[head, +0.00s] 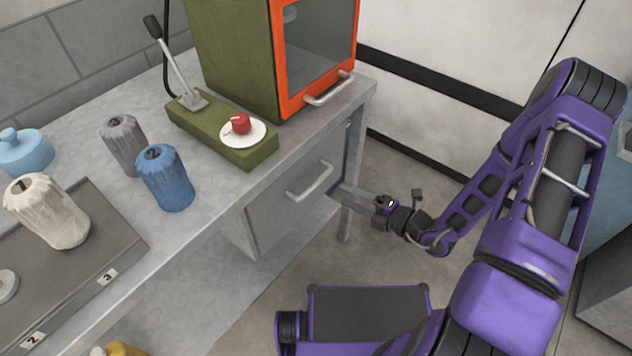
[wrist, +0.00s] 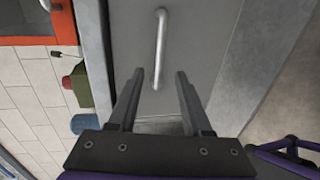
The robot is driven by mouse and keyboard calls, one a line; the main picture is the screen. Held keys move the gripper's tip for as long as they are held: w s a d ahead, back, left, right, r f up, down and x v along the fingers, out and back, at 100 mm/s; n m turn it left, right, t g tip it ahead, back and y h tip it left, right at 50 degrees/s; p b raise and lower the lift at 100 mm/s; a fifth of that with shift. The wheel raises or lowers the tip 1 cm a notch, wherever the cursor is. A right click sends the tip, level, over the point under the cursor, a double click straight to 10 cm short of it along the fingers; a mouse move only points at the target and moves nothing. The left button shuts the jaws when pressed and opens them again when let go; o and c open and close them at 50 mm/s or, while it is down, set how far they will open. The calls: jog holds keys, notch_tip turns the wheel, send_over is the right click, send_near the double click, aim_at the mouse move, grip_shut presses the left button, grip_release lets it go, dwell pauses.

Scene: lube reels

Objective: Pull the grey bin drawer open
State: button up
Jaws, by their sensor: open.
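The grey bin drawer (head: 283,212) hangs under the bench top and looks shut in the head view. Its front fills the middle of the wrist view (wrist: 190,50). A bar handle (head: 310,182) is fixed across its front, and it shows upright in the wrist view (wrist: 160,48). My gripper (head: 340,190) is beside the drawer front, to the right of the handle in the head view. In the wrist view its two fingers (wrist: 158,75) are spread and empty, pointing toward the handle's lower end. I cannot tell whether a finger touches the drawer.
The grey bench (head: 215,185) carries a green cabinet with an orange-framed door (head: 318,50), a green lever box with a red knob (head: 240,124), and grey, blue and white rolls. A bench leg (head: 347,215) stands close by my gripper. Floor is free in front.

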aim_at(319, 183)
jog(key=x, duration=1)
jog(key=shift+w+a+b, duration=0.3)
grip_shut()
dwell(0.9)
